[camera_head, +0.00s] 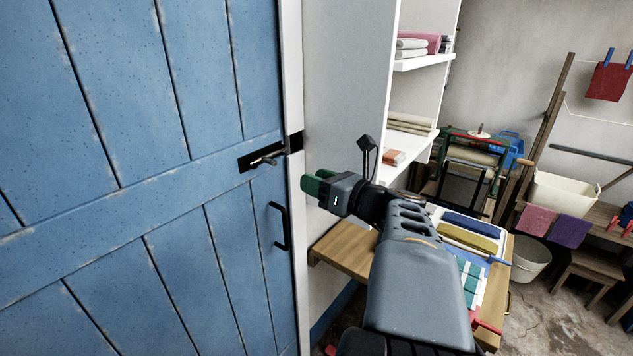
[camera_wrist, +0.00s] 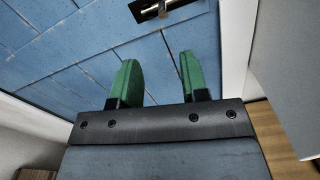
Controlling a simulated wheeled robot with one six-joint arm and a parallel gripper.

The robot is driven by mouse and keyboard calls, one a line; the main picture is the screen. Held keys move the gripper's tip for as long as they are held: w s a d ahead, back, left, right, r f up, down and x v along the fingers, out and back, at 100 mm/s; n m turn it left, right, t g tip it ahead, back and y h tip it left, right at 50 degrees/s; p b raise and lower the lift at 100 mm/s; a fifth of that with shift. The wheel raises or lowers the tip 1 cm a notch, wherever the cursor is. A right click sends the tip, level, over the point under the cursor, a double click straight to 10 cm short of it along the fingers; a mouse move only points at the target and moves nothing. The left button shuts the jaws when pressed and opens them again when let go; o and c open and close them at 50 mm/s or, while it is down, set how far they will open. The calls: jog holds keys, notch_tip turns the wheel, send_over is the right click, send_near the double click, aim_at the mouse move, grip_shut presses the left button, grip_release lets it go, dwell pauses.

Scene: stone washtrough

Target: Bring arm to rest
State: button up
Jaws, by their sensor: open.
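My gripper (camera_head: 312,185) is at the end of my arm, raised in front of the right edge of the blue plank door (camera_head: 130,150). In the wrist view my gripper (camera_wrist: 157,78) shows two green fingers, spread apart with nothing between them. The fingertips point toward the door, near its latch (camera_head: 265,158) and black pull handle (camera_head: 279,226). The latch also shows in the wrist view (camera_wrist: 163,8), beyond the fingers. The door looks shut against its white frame (camera_head: 293,90). I cannot tell the exact gap between fingertips and door.
A white shelf unit (camera_head: 425,62) with folded cloths stands right of the door. A wooden table (camera_head: 343,250) with folded towels (camera_head: 470,228) lies below and behind my arm. A mangle (camera_head: 478,150), a cream tub (camera_head: 562,193) and a bucket (camera_head: 528,262) are further right. Floor is free at lower right.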

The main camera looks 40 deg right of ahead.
dwell(0.3)
jog(key=s+a+f+n+g+h, duration=0.1)
jog(key=s+a+f+n+g, duration=0.15)
jog(key=f+n+g, duration=0.45)
jog(key=s+a+f+n+g+h, duration=0.1)
jog(key=s+a+f+n+g, duration=0.15)
jog(key=f+n, duration=0.7)
jog(key=s+a+f+n+g+h, duration=0.2)
jog(key=a+n, duration=0.8)
jog(key=n, duration=0.8)
jog(key=shift+s+a+f+g+h, duration=0.2)
jog(key=shift+s+g+h, duration=0.65)
jog(key=shift+g, duration=0.2)
